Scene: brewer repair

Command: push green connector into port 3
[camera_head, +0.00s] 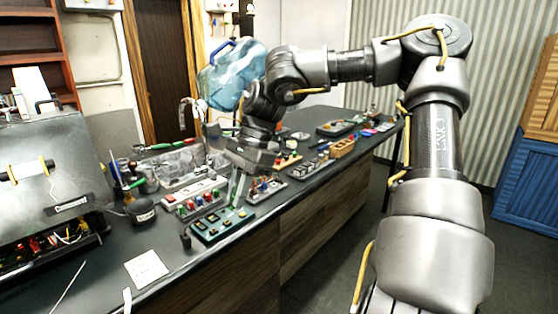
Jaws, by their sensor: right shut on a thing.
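My right gripper (240,172) reaches in from the right and points down over the counter. It is shut on a small green piece, which looks like the green connector (236,190), mostly hidden by the fingers. Just below is a teal-green board (208,236) with several yellowish ports in rows. The connector is at the board's far edge; I cannot tell whether it touches a port, or which port is port 3. My left gripper is not in view.
A dark tray of small parts (265,190) is on the right. A blue water jug (232,75) stands behind my arm. An open grey machine (55,185) is at the left. A white note (146,268) lies in front.

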